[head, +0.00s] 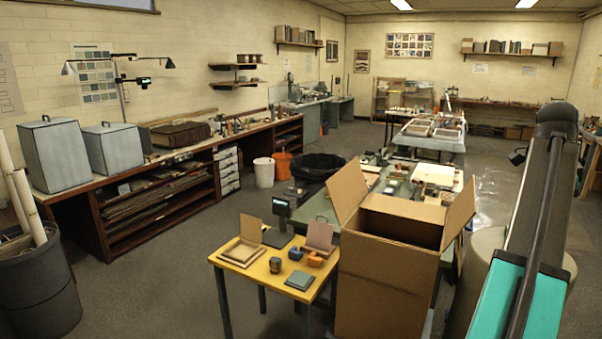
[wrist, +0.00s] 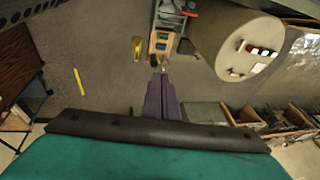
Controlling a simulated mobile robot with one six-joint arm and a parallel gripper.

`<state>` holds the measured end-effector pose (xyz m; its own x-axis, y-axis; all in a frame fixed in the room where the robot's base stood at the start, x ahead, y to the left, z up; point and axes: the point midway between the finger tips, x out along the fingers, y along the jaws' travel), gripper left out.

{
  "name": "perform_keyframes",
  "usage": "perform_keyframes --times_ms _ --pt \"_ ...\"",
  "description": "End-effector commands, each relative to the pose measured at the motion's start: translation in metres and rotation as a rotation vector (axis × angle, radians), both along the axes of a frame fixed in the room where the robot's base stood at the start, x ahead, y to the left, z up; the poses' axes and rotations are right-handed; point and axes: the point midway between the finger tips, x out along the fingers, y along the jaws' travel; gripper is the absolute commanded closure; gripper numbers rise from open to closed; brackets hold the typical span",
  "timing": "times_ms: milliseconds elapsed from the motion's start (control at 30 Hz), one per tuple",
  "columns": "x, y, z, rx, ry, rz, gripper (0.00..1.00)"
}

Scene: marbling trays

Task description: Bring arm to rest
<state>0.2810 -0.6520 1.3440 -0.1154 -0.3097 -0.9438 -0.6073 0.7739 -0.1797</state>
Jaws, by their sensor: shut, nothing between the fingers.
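My gripper (wrist: 160,72) shows in the wrist view as two dark purple fingers, pressed together with nothing between them. It points away from the teal and black part of my arm along the bottom of that view. In the head view my arm rises along the right edge as a dark grey and teal link (head: 530,240). The gripper itself cannot be seen in the head view.
An open cardboard box (head: 385,280) stands right of a small yellow table (head: 255,285) in front. A long workbench (head: 105,215) lines the left wall. Grey floor (head: 165,290) is clear between them. In the wrist view a round pale table (wrist: 228,50) holds small items.

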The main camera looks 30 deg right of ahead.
Motion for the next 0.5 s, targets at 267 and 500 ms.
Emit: perform_keyframes --times_ms 267,500 --pt "0.048 0.01 -0.041 0.044 0.022 0.068 1.0" --pt "0.113 0.036 -0.114 0.121 0.067 0.168 1.0"
